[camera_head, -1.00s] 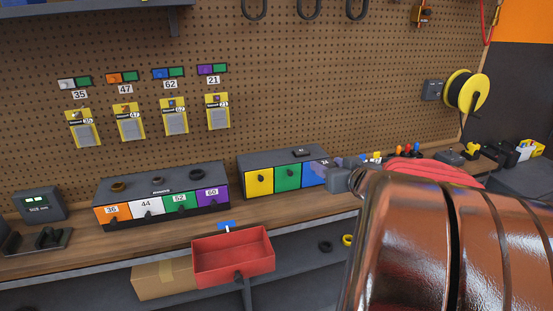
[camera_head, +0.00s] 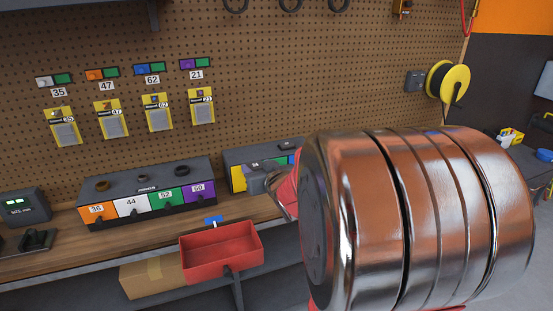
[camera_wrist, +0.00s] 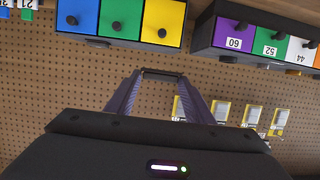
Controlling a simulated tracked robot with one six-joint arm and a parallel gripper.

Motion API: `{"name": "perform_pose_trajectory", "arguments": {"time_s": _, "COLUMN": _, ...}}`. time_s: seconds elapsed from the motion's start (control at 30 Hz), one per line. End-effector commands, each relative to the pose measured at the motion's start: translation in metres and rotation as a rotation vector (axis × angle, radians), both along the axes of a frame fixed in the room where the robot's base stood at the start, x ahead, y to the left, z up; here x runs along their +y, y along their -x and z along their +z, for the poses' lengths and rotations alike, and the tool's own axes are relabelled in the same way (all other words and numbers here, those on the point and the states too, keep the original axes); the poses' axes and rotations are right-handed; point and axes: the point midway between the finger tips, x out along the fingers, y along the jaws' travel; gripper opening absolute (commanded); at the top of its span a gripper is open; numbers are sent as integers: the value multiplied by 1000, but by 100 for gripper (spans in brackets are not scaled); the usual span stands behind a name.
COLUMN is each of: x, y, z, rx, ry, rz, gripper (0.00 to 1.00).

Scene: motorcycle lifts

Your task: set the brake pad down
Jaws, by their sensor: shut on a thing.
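My gripper (camera_wrist: 162,78) is shut on a thin dark piece (camera_wrist: 162,72), seen nearly edge-on between the fingertips in the wrist view; I take it to be the brake pad. Its face and markings cannot be made out. In the head view my gripper (camera_head: 262,180) is in front of the drawer unit with a yellow drawer (camera_head: 238,178), and my shiny copper-coloured arm hides most of that unit. The wrist view is upside down and shows this unit's blue, green and yellow drawers (camera_wrist: 120,18) beyond the fingertips.
A drawer unit numbered 36, 44, 52 and 60 (camera_head: 150,203) stands left on the wooden bench (camera_head: 60,250). Yellow tagged pouches (camera_head: 110,119) hang on the pegboard (camera_head: 300,75).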

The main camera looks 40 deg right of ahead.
Motion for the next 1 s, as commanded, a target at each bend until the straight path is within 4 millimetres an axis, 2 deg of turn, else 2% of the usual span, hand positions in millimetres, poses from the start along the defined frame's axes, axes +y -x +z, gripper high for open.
{"name": "perform_pose_trajectory", "arguments": {"time_s": 0.03, "x": 17, "y": -9, "z": -10, "rx": 4, "ry": -4, "rz": 18, "gripper": 23}}
{"name": "perform_pose_trajectory", "arguments": {"time_s": 0.3, "x": 94, "y": -40, "z": -50, "rx": 4, "ry": -2, "rz": 84, "gripper": 23}}
{"name": "perform_pose_trajectory", "arguments": {"time_s": 0.7, "x": 222, "y": -59, "z": -105, "rx": 2, "ry": 0, "rz": 224, "gripper": 23}}
{"name": "perform_pose_trajectory", "arguments": {"time_s": 0.83, "x": 251, "y": -59, "z": -114, "rx": 1, "ry": -1, "rz": 265, "gripper": 23}}
{"name": "perform_pose_trajectory", "arguments": {"time_s": 1.0, "x": 265, "y": -59, "z": -118, "rx": -1, "ry": 0, "rz": 285, "gripper": 23}}
